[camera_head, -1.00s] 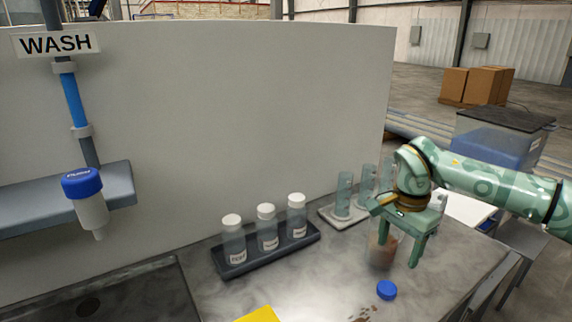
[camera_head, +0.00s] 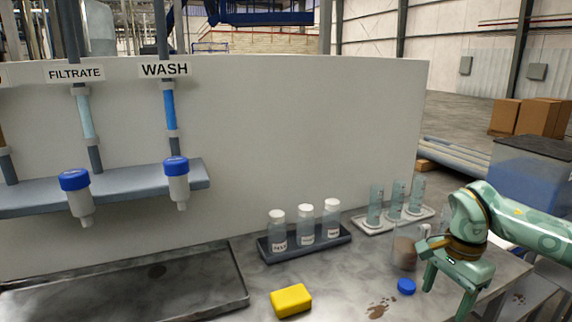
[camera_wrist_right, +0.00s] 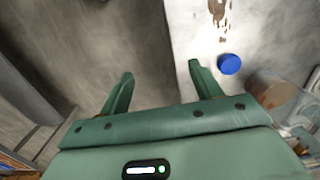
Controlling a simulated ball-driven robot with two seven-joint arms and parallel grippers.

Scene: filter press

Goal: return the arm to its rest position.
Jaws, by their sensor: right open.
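My right gripper (camera_head: 446,291) is green and open, with nothing between its fingers. In the head view it hangs at the right front of the bench, to the right of a blue cap (camera_head: 406,286). In the right wrist view the open fingers (camera_wrist_right: 160,85) point over the bench's edge, with the blue cap (camera_wrist_right: 229,64) just right of the right finger. A clear beaker with brown contents (camera_head: 404,252) stands behind the gripper, partly hidden by my arm. It also shows in the right wrist view (camera_wrist_right: 270,90). My left gripper is not in view.
A dark rack (camera_head: 290,249) holds three white-capped bottles. A pale tray (camera_head: 365,226) with clear cylinders stands behind the beaker. A yellow sponge (camera_head: 291,301) and a brown spill (camera_head: 380,307) lie in front. A sink tray (camera_head: 240,270) is at left, below capped bottles.

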